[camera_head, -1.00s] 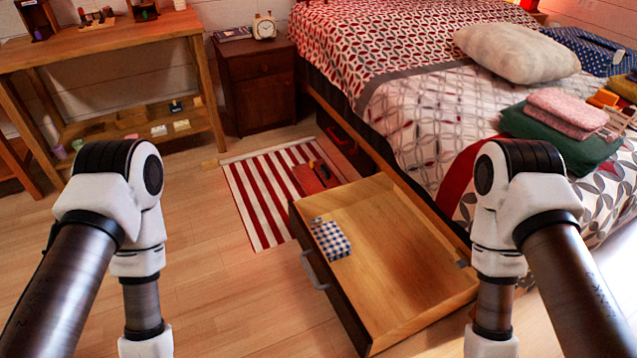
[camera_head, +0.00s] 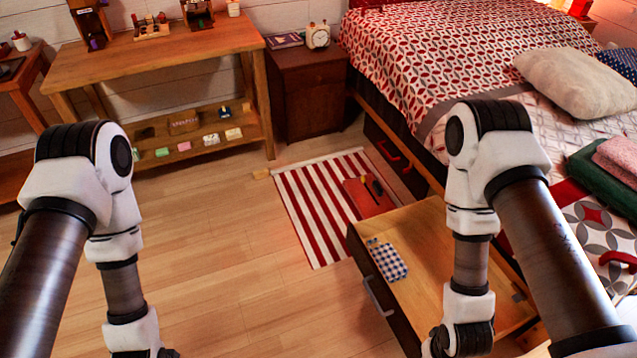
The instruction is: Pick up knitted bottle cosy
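I cannot make out a knitted bottle cosy for certain in the head view. A small blue-and-white checked cloth item (camera_head: 388,261) lies in the open wooden drawer (camera_head: 425,230), at its left end. A pink, textured folded item (camera_head: 618,158) lies on a dark green folded cloth (camera_head: 598,180) on the bed at the right edge. Both my arms reach down to the bottom of the picture, the left one over the floor and the right one in front of the drawer. Both grippers are out of view below.
A wooden workbench (camera_head: 165,57) with small items on its top and lower shelf stands at the back left. A striped rug (camera_head: 312,205) with a red object (camera_head: 368,197) lies beside the bed (camera_head: 420,50). The floor at centre-left is clear.

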